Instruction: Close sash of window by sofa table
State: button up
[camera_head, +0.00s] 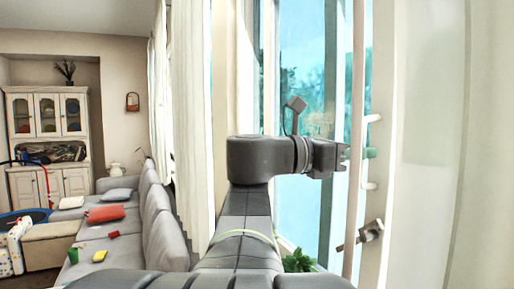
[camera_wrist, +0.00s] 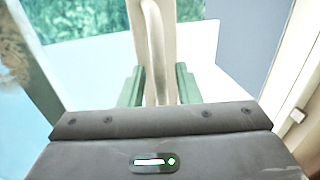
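The window sash (camera_head: 358,60) stands at the centre right in the head view, with a slim pale upright edge. A white bow-shaped handle (camera_head: 371,119) sits on it. My gripper (camera_head: 369,153) is at the handle's middle height. In the wrist view its two green fingers (camera_wrist: 159,86) stand on either side of the upright white handle (camera_wrist: 156,45). The fingers look apart, with the handle between them and narrower than the gap. Whether either finger touches it is hard to tell. The handle's lower part is hidden behind my gripper body in the wrist view.
A metal latch (camera_head: 370,231) sticks out low on the frame. A white curtain (camera_head: 192,110) hangs left of the window. A grey sofa (camera_head: 158,225) runs along the left side, and a green plant (camera_head: 298,262) stands below the glass.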

jog(key=shift+w+d, duration=0.15)
jog(key=shift+d, duration=0.6)
